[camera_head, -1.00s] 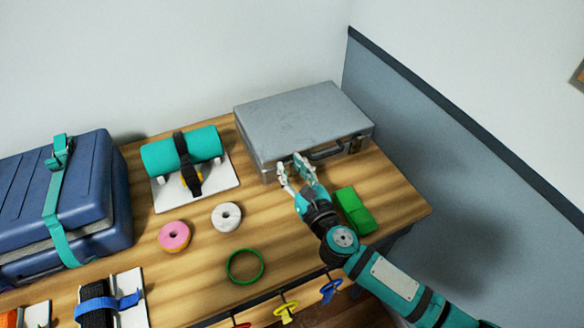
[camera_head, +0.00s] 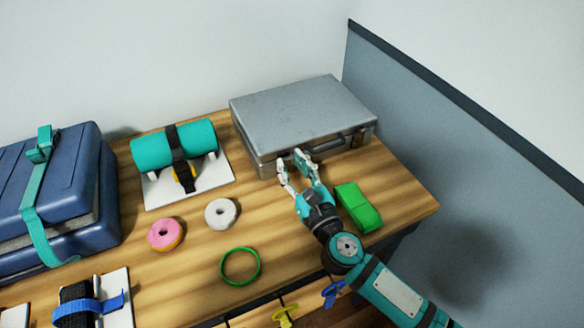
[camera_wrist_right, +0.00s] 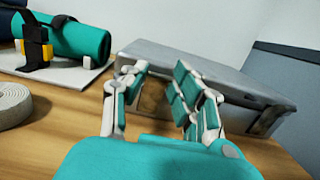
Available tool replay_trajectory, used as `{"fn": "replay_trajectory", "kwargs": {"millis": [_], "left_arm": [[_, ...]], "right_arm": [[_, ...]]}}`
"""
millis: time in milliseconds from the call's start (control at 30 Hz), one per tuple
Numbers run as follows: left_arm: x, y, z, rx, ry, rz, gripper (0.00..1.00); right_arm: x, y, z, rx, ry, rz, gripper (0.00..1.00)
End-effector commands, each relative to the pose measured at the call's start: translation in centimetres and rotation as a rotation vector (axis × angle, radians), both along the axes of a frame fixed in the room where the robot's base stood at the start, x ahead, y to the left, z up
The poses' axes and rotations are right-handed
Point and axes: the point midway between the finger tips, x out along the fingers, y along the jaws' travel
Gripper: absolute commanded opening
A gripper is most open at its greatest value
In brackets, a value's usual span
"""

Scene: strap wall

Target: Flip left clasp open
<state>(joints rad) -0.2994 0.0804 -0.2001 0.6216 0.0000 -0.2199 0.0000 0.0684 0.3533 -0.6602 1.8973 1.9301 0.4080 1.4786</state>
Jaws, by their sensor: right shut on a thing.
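A closed silver briefcase (camera_head: 300,108) lies flat at the back right of the table; it also shows in the wrist view (camera_wrist_right: 165,50). Its handle (camera_head: 328,147) and right clasp (camera_head: 361,137) are on the front face. My right gripper (camera_head: 291,161) is at the left part of that face, one finger on each side of the left clasp area, shut on the clasp. In the wrist view the fingers (camera_wrist_right: 161,72) stand apart with a brownish patch (camera_wrist_right: 154,98) between them. The clasp is mostly hidden, and its position cannot be told. My left gripper is not in view.
A green block (camera_head: 358,207) lies just right of my right gripper. A white ring (camera_head: 221,213), pink donut (camera_head: 164,234) and green ring (camera_head: 240,266) lie to the left. A strapped teal roll (camera_head: 175,146) and blue suitcase (camera_head: 55,190) stand farther left.

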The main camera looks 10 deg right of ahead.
Motion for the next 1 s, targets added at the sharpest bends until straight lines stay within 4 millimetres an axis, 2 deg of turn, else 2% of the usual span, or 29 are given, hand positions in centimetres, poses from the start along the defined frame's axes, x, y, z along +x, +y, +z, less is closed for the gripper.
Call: {"fn": "replay_trajectory", "kwargs": {"millis": [100,133,300,567,667,767,1000], "left_arm": [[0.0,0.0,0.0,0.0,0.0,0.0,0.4],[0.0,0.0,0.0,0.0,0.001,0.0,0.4],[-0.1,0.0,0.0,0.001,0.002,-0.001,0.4],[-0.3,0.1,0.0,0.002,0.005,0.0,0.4],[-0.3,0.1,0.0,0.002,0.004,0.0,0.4],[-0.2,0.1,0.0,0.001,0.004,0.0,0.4],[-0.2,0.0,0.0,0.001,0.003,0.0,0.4]], "right_arm": [[0.0,0.0,0.0,0.001,0.001,0.0,0.0],[0.0,0.0,0.0,0.001,0.001,0.0,0.29],[0.0,0.0,0.0,0.0,0.001,0.0,0.5],[-0.1,0.0,0.0,-0.001,0.002,0.0,0.5],[-0.7,-0.2,-0.2,-0.001,0.003,0.0,0.5],[-2.1,-0.6,-0.5,-0.002,0.005,0.0,0.5],[-7.0,-2.3,-1.1,-0.003,0.006,-0.001,0.5]]}}
